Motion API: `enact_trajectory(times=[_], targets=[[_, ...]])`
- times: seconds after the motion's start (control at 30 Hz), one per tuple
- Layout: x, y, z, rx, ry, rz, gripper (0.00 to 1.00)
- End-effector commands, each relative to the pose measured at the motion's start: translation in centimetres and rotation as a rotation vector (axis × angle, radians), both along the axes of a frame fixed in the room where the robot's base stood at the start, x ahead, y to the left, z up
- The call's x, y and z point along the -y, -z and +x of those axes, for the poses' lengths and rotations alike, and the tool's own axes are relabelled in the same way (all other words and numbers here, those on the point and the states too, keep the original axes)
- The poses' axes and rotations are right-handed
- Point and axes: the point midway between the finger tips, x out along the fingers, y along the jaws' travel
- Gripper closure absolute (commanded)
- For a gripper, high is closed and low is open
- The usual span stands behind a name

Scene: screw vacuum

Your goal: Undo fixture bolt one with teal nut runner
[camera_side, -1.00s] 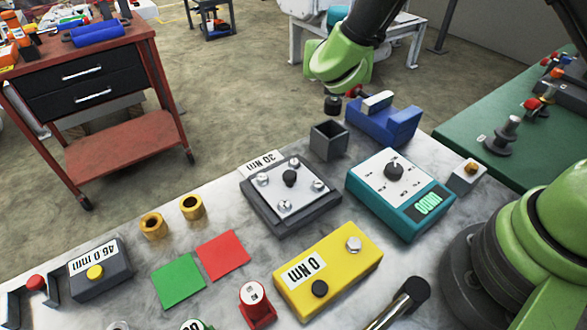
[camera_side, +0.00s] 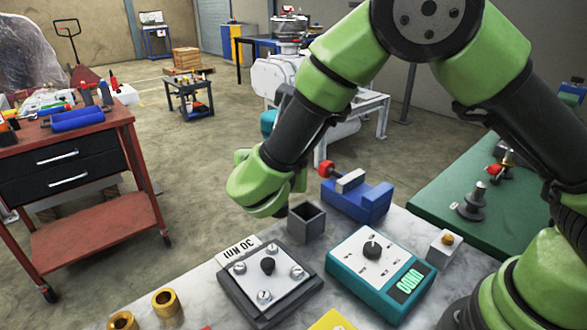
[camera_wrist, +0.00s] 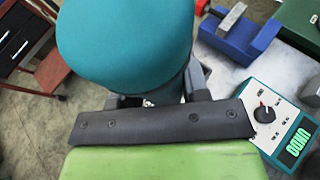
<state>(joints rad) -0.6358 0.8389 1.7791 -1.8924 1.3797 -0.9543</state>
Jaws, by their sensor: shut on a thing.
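In the wrist view, my gripper (camera_wrist: 155,98) is shut on the teal nut runner (camera_wrist: 125,42), whose rounded teal body fills the upper middle. Its socket end is out of sight. In the side view, a teal patch (camera_side: 268,122), probably the runner, shows beside my forearm; my fingers are mostly hidden behind the green wrist. I cannot tell which is bolt one. My wrist is above and behind the fixture, apart from it.
A grey open box (camera_side: 307,223) and a blue vise (camera_side: 372,203) stand behind the fixture. A teal meter box (camera_side: 350,285) with a dial stands to its right. Two brass sockets (camera_side: 166,302) are at front left. A red cart (camera_side: 95,225) stands left, off the table.

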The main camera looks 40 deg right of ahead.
Motion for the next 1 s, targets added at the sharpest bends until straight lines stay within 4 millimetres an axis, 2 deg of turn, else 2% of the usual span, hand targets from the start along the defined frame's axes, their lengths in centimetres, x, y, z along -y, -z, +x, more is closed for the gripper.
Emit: enact_trajectory(times=[0.03,0.1,0.2,0.63,1.0], targets=[[-1.2,0.0,-0.3,0.001,-0.004,0.003,1.00],[-2.2,0.1,-0.7,-0.004,-0.002,0.005,1.00],[-2.8,0.1,-1.0,-0.009,0.000,0.005,1.00],[-2.8,0.5,-1.0,-0.011,0.002,0.006,1.00],[-2.8,3.1,-1.0,-0.012,0.001,0.005,1.00]])
